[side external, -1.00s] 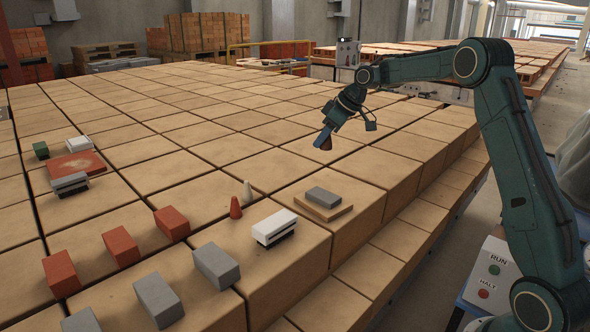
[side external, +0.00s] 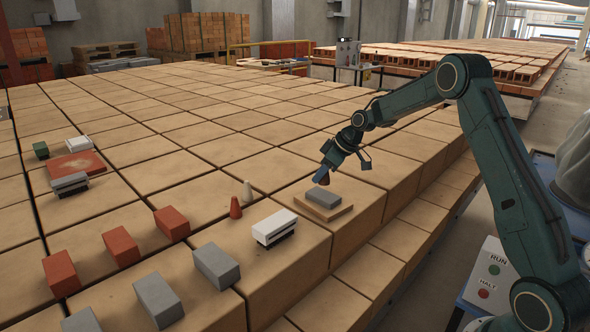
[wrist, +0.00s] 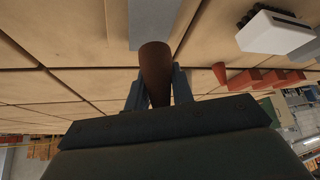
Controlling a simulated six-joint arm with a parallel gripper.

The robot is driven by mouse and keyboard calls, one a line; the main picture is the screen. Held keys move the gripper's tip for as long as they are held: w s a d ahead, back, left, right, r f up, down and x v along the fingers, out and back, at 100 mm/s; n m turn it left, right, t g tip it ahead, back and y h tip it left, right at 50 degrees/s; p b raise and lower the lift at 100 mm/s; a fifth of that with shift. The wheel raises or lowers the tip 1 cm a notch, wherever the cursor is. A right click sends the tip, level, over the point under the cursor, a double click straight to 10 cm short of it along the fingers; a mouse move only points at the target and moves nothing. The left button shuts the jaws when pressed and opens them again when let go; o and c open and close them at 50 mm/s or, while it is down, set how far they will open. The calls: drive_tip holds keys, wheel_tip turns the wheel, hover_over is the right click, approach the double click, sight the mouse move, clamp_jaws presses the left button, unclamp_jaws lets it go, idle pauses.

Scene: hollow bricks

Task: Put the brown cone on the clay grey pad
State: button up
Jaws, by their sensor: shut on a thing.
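My gripper (side external: 321,177) is shut on the brown cone (wrist: 156,72), which shows between the two fingers in the wrist view. In the side view the cone is small and mostly covered by the fingers. A flat grey block (side external: 323,197), which looks like the clay grey pad, lies on a tan board (side external: 338,211). The gripper and cone are just above this pad, towards its far side. I cannot tell exactly how large the gap is. The grey pad also shows in the wrist view (wrist: 152,22), beyond the cone.
Several red and grey bricks (side external: 217,265) lie at the front left.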

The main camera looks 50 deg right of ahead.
sight(321, 183)
drive_tip(key=shift+f, duration=1.8)
drive_tip(key=shift+f, duration=0.15)
drive_tip(key=o, duration=1)
drive_tip(key=v, duration=1.2)
